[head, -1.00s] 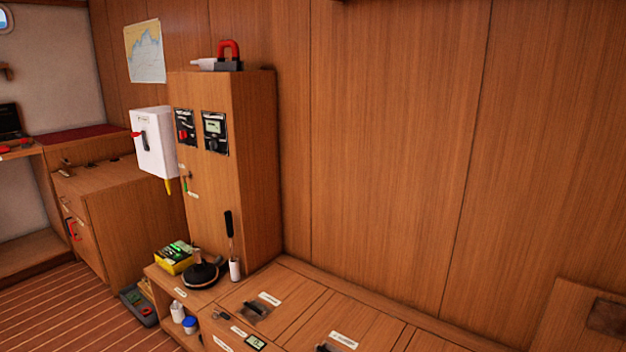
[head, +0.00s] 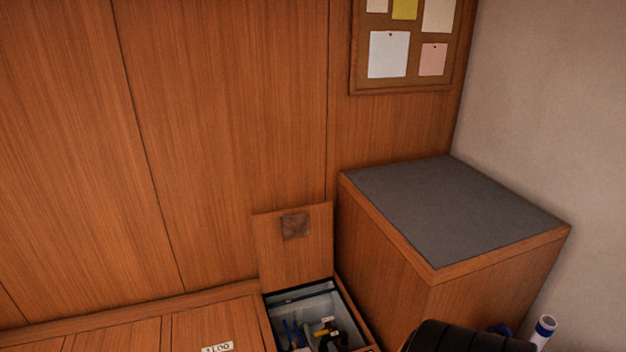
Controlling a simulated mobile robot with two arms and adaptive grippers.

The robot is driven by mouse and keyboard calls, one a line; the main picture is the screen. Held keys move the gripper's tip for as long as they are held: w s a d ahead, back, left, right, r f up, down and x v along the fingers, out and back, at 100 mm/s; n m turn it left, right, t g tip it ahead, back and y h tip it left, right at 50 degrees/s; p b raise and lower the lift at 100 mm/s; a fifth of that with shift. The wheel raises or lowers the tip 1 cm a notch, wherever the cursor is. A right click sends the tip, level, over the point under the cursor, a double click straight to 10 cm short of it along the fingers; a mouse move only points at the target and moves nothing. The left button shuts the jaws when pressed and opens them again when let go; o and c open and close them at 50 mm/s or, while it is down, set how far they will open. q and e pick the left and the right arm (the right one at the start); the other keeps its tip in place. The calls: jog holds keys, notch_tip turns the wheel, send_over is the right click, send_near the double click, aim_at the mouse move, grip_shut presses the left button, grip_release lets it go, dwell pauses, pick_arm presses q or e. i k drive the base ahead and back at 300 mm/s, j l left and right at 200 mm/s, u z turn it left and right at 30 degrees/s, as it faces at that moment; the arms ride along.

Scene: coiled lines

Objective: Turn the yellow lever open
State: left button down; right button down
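A small yellow part (head: 325,332), which may be the yellow lever, shows inside an open locker (head: 268,312) at the bottom centre of the head view. It lies among blue and dark fittings, with a small white tag beside it. It is too small to tell how it is turned. The locker's lid (head: 270,245) stands upright against the wooden wall. The locker's lower part is cut off by the picture's edge.
A wooden cabinet with a grey top (head: 450,205) stands right of the locker. A dark ribbed rounded thing (head: 445,338) and a white-and-blue roll (head: 543,328) are at the bottom right. Closed bench lids (head: 205,318) lie left. A pinboard (head: 400,85) hangs above.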

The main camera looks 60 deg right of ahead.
aim_at(325, 331)
jog(key=z, duration=1.9)
